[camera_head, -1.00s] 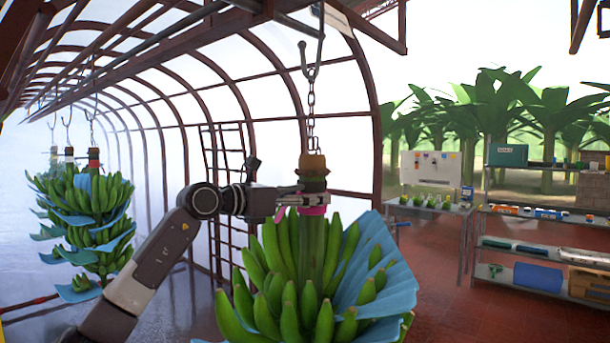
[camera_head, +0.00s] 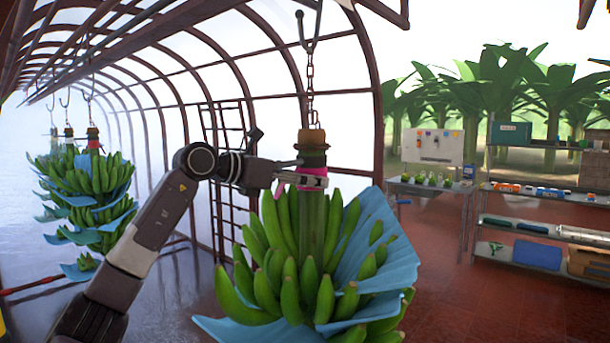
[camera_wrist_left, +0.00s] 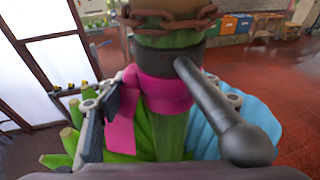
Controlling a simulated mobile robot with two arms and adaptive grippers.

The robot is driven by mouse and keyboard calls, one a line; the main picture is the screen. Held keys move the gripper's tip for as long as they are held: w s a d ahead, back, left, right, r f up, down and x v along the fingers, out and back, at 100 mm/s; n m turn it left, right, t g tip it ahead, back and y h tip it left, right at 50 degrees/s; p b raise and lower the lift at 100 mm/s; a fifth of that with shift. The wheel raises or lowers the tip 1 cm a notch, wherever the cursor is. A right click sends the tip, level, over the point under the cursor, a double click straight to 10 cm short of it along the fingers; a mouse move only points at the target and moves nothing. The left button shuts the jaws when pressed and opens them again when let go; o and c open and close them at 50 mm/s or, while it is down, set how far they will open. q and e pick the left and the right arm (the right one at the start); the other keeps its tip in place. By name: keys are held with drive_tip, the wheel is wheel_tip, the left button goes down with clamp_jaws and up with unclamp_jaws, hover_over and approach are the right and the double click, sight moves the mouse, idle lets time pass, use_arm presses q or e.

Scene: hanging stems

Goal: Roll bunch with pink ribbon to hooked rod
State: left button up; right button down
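The bunch of green bananas (camera_head: 290,285) hangs upright from a hook and chain (camera_head: 310,95), with blue sheets among its fruit. Its pink ribbon (camera_head: 312,169) is around the stem below a dark band; in the left wrist view the ribbon (camera_wrist_left: 163,92) has a tail hanging at left. My left gripper (camera_head: 312,181) is at the stem at ribbon height, one finger across its near side. In the wrist view the fingers are on either side of the stem; a dark rod (camera_wrist_left: 225,115) hides much of the right one. Whether they press is unclear. My right gripper is not in view.
A thin reddish rod (camera_head: 40,285) shows low at far left; I cannot tell whether it is hooked. Several other bunches (camera_head: 90,190) hang at left. A table (camera_head: 432,187) and loaded shelves (camera_head: 540,230) stand at right. The red floor (camera_head: 450,300) between is clear.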

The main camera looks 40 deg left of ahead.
use_arm(q)
drive_tip(key=f+b+v, duration=0.1)
drive_tip(key=b+v, duration=0.2)
drive_tip(key=v, duration=0.5)
drive_tip(key=shift+s, duration=0.5)
drive_tip(key=shift+w+d+r, duration=0.1)
drive_tip(key=shift+w+d, duration=0.05)
idle(0.6)
